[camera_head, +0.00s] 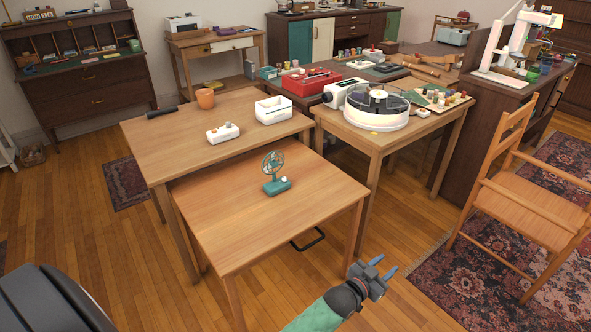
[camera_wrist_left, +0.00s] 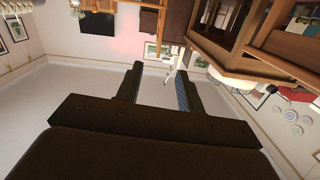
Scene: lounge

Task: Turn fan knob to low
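A small teal desk fan (camera_head: 272,161) stands upright on the front wooden table (camera_head: 230,220), with its round cage above a teal base (camera_head: 277,187). A small pale spot, probably the knob (camera_head: 284,179), shows on top of the base; its setting is too small to read. My left gripper (camera_head: 383,266) is beyond the table's front right corner, well apart from the fan. In the left wrist view its two fingers (camera_wrist_left: 157,78) are spread with nothing between them. The fan is not seen in that view. My right gripper is not in view.
A second wooden table (camera_head: 150,140) behind holds an orange pot (camera_head: 205,98), a white box (camera_head: 273,109) and a small white device (camera_head: 223,132). A turntable (camera_head: 376,104) stands on the right table. A wooden chair (camera_head: 530,200) stands at right. The front tabletop around the fan is clear.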

